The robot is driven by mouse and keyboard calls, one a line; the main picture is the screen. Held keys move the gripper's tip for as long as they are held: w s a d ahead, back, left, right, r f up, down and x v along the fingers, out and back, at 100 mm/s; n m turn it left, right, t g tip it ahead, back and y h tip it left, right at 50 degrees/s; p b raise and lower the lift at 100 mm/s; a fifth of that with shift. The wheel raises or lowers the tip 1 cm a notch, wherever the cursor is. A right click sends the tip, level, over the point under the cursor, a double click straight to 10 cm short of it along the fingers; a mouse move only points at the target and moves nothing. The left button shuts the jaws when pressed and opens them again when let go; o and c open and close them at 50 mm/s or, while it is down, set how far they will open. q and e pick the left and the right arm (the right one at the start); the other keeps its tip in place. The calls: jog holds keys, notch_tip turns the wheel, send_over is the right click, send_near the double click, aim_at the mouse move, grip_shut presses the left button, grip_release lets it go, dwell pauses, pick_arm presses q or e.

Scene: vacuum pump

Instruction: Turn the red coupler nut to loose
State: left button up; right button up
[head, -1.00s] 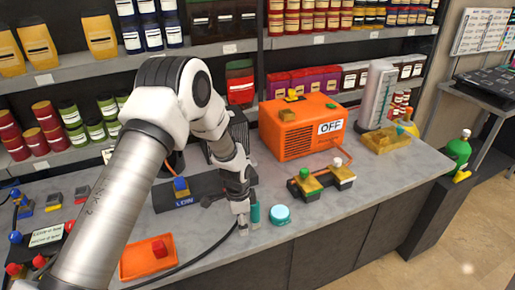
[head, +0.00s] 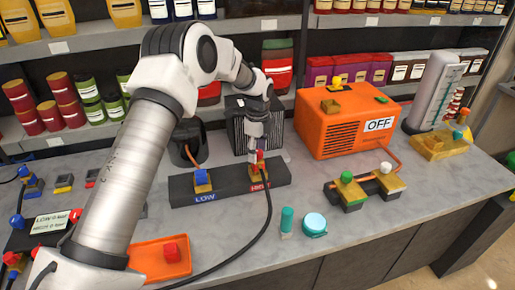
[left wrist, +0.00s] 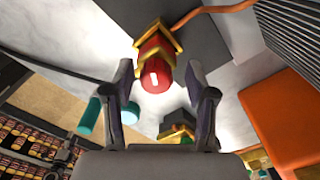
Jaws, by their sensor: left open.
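The red coupler nut (head: 260,156) sits on a brass fitting (head: 259,172) at the end of the dark block labelled HIGH, with a black hose running down from it. In the left wrist view the red nut (left wrist: 154,76) shows with a white mark on its face, between the two fingers. My left gripper (head: 257,149) is right over the nut from above and partly hides it. Its fingers (left wrist: 160,78) are open, one on either side of the nut; I cannot tell whether they touch it. My right gripper is not in view.
A blue nut (head: 201,177) sits on the LOW side of the block. An orange tray (head: 148,266) with a red piece, a teal cylinder (head: 287,220) and a round teal-lidded jar (head: 314,224) are in front. An orange machine marked OFF (head: 330,128) stands to the right.

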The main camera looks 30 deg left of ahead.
pick_arm(q)
jog(key=shift+d, duration=0.15)
jog(key=shift+s+r, duration=0.2)
jog(key=c, duration=0.3)
grip_shut()
